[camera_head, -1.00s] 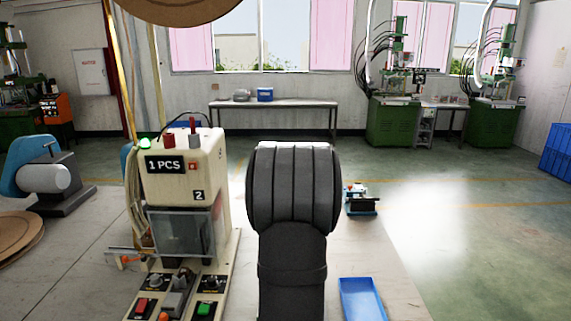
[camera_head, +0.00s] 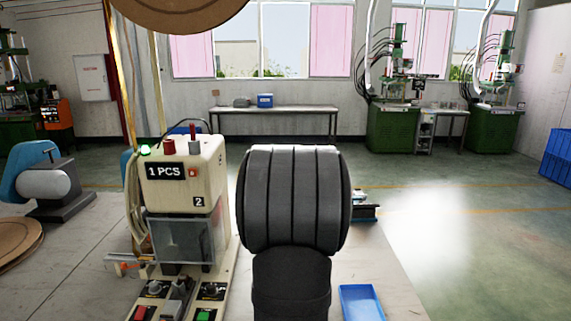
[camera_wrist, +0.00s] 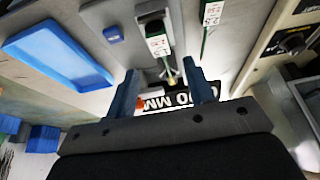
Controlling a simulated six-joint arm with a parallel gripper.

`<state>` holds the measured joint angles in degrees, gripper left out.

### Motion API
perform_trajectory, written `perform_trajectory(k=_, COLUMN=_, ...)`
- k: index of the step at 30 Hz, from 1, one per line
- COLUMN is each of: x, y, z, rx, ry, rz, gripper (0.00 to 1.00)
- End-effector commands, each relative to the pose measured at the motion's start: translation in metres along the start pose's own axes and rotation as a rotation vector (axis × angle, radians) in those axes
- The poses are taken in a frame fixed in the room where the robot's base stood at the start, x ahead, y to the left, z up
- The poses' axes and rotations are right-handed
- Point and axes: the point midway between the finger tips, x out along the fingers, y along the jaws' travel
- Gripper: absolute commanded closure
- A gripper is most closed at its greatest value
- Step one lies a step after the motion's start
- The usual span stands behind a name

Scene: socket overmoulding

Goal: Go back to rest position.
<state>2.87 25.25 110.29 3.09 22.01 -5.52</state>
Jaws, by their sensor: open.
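My gripper (camera_wrist: 163,84) shows in the wrist view with its two blue fingers apart and nothing between them. It hangs over the worktable, near a black printed label (camera_wrist: 165,100) whose writing is upside down. In the head view my dark arm stands in the middle and hides the gripper. An empty blue tray (camera_head: 362,303) lies to the right of the arm, and it is also at the upper left in the wrist view (camera_wrist: 58,55).
A cream machine (camera_head: 184,178) marked "1 PCS" stands left of my arm, with buttons at its front. A small blue-and-black device (camera_head: 366,208) is partly hidden behind the arm. Two slim white-and-green items (camera_wrist: 158,42) lie near the fingers. The table's right side is mostly clear.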

Motion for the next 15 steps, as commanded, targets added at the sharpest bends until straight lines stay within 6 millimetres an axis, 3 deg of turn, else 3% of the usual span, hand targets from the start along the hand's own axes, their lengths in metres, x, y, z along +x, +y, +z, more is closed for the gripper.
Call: perform_trajectory(k=15, x=0.073, y=0.0, z=0.001, rx=0.001, ry=-0.003, rz=0.0, gripper=0.52)
